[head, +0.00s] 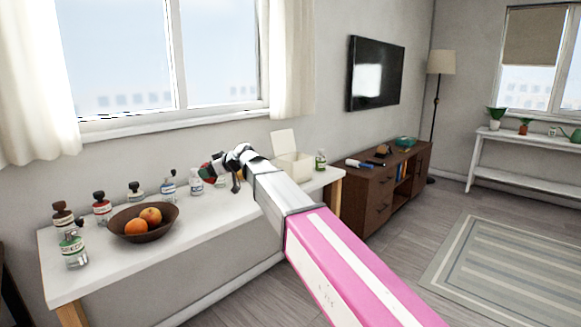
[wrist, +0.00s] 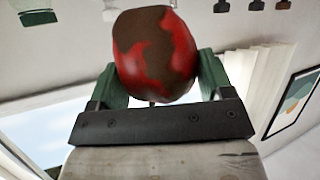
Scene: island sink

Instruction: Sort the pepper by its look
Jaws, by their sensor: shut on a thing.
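The pepper (wrist: 155,55) is red with large brown, rotten-looking patches. In the wrist view it sits between the two green fingers of my gripper (wrist: 156,72), which is shut on it. In the head view my gripper (head: 212,170) is over the far part of the white table, left of the cream box; only a small red and green bit shows at its tip. A brown bowl (head: 128,236) holding oranges stands on the table's left part. A cream box (head: 297,171) with its lid raised stands near the table's right end; its inside is hidden.
Several small bottles line the white table (head: 200,233), including a green-labelled one (head: 73,250) at the left front and another (head: 321,160) right of the box. The table's front middle is clear. A brown cabinet (head: 372,205) stands beyond its right end.

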